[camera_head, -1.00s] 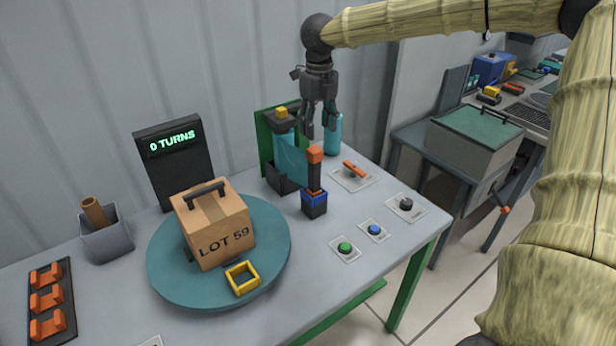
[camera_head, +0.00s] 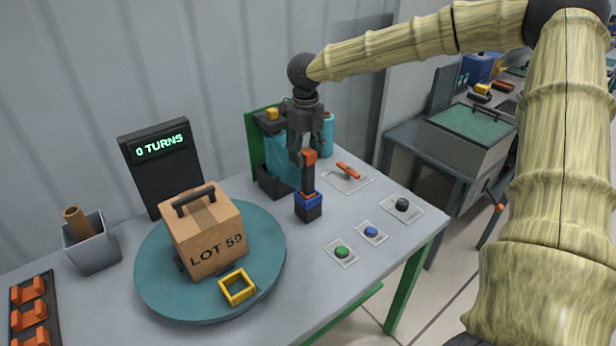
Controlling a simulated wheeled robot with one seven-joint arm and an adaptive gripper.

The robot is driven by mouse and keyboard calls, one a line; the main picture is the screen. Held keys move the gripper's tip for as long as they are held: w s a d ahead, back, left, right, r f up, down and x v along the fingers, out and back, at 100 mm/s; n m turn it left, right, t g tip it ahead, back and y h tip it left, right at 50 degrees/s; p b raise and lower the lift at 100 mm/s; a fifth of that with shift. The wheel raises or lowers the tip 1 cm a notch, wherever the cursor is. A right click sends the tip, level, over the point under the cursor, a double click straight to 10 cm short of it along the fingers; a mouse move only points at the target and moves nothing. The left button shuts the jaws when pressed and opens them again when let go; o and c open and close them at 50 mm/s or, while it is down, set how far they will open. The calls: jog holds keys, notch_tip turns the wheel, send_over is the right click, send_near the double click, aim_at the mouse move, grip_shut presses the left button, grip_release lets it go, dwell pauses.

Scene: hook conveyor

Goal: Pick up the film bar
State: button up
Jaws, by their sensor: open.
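The film bar (camera_head: 308,180) looks to be the dark upright bar with an orange top, standing in a black block with a blue band (camera_head: 308,206). Teal film (camera_head: 281,160) reaches toward it from a dark dispenser (camera_head: 270,184) with a green panel behind. My gripper (camera_head: 303,157) points down at the bar's orange top, with its fingers apart. The fingers overlap the top in this view. I cannot tell whether they touch it or are on both sides of it.
A teal turntable (camera_head: 152,271) carries a LOT 59 carton (camera_head: 209,240) and a yellow square frame (camera_head: 237,287). A "0 TURNS" display (camera_head: 160,165) stands behind. Green (camera_head: 341,252), blue (camera_head: 371,232) and black (camera_head: 402,204) knobs and an orange-handled plate (camera_head: 348,171) lie to the right.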

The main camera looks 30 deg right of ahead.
aim_at(308, 165)
jog(key=shift+d+f+p, duration=0.2)
jog(key=shift+f+p, duration=0.25)
jog(key=shift+f, duration=0.75)
jog(key=shift+d+f+p, duration=0.15)
jog(key=shift+f+p, duration=0.3)
jog(key=shift+f, duration=0.7)
jog(key=c, duration=1.1)
jog(key=shift+r, duration=0.15)
